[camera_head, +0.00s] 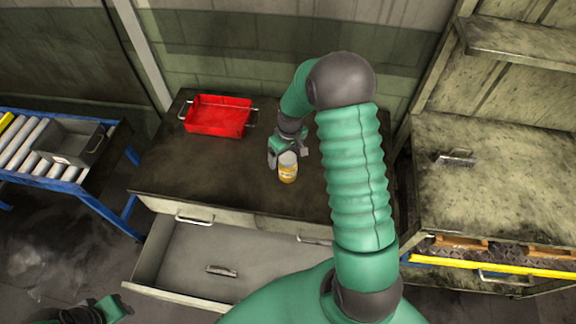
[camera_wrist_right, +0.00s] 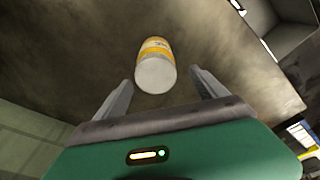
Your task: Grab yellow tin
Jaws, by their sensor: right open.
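The yellow tin (camera_head: 288,173) stands upright on the dark table top, a small can with a yellow band and a pale top. My right gripper (camera_head: 288,153) is at the tin, its fingers around the tin's far side in the head view. In the right wrist view the tin (camera_wrist_right: 155,66) lies ahead of the open fingers (camera_wrist_right: 162,88), roughly centred between them, with a visible gap on each side. My left gripper (camera_head: 92,314) shows only in part at the bottom left edge, and its fingers are unclear.
A red tray (camera_head: 218,115) sits at the back left of the table (camera_head: 166,170). An open drawer (camera_head: 240,262) below holds a small metal object (camera_head: 221,271). A roller conveyor with a grey bin (camera_head: 72,140) stands left, a dirty bench (camera_head: 500,180) right.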

